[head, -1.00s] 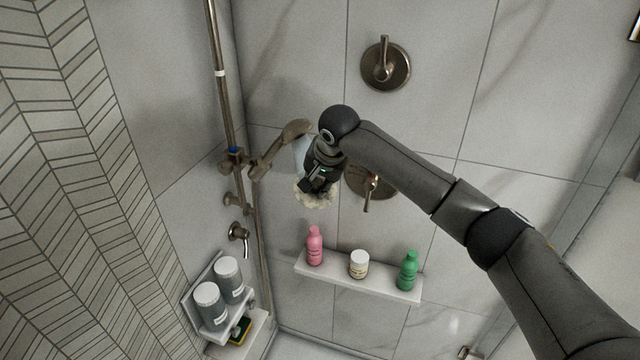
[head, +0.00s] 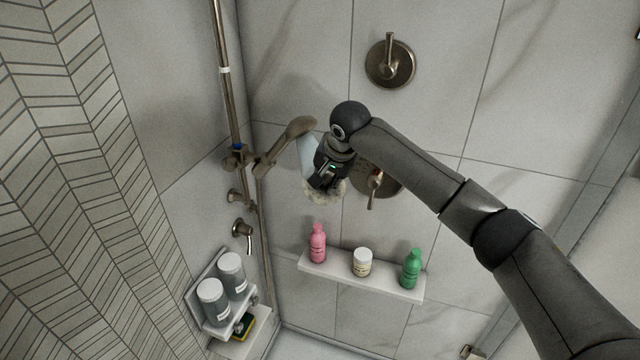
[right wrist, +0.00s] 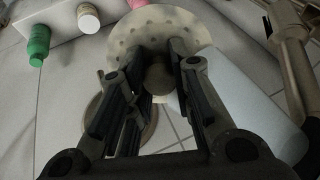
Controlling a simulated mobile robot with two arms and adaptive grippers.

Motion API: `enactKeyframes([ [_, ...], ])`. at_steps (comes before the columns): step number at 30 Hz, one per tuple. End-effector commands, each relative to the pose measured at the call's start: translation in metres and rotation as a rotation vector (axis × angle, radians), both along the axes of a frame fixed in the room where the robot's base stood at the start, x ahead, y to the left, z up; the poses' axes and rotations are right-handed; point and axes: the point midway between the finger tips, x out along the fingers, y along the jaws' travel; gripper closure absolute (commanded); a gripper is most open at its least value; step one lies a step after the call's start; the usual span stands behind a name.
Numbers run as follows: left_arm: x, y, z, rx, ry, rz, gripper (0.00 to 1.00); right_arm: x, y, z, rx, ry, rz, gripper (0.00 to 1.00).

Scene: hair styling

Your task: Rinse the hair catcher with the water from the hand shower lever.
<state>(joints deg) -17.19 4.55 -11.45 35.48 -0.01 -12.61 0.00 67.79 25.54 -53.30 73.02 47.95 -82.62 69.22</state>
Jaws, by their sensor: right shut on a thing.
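The hair catcher (right wrist: 150,28) is a cream, dotted disc with a central knob. My right gripper (right wrist: 158,76) is shut on that knob. In the head view, the catcher (head: 325,193) shows below my right gripper (head: 328,176), partly hidden by it. The hand shower (head: 288,139) hangs on its holder just left of the gripper. A pale blue water stream (head: 307,157) falls from its head, close beside the gripper. In the right wrist view the stream (right wrist: 238,95) passes along the disc's right edge; whether it touches the disc I cannot tell. A lower valve lever (head: 374,190) is behind my arm.
A wall shelf (head: 340,276) below holds a pink bottle (head: 318,243), a white jar (head: 362,262) and a green bottle (head: 411,268). A spout (head: 243,236) and a rack with grey dispensers (head: 214,301) are at the left. An upper valve (head: 390,61) is above.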

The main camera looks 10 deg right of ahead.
Motion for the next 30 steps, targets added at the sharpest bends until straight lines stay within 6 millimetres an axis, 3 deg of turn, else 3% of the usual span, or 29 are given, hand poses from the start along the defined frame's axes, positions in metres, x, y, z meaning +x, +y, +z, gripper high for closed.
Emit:
enactKeyframes([
  [17, 0.000, 0.000, 0.000, 0.000, 0.000, 0.000, 0.60, -0.001, 0.012, 0.001, 0.000, -0.001, 0.000, 1.00],
  [30, 0.000, 0.000, 0.000, 0.000, -0.001, 0.000, 0.60, -0.001, 0.006, 0.000, 0.000, -0.001, -0.001, 1.00],
])
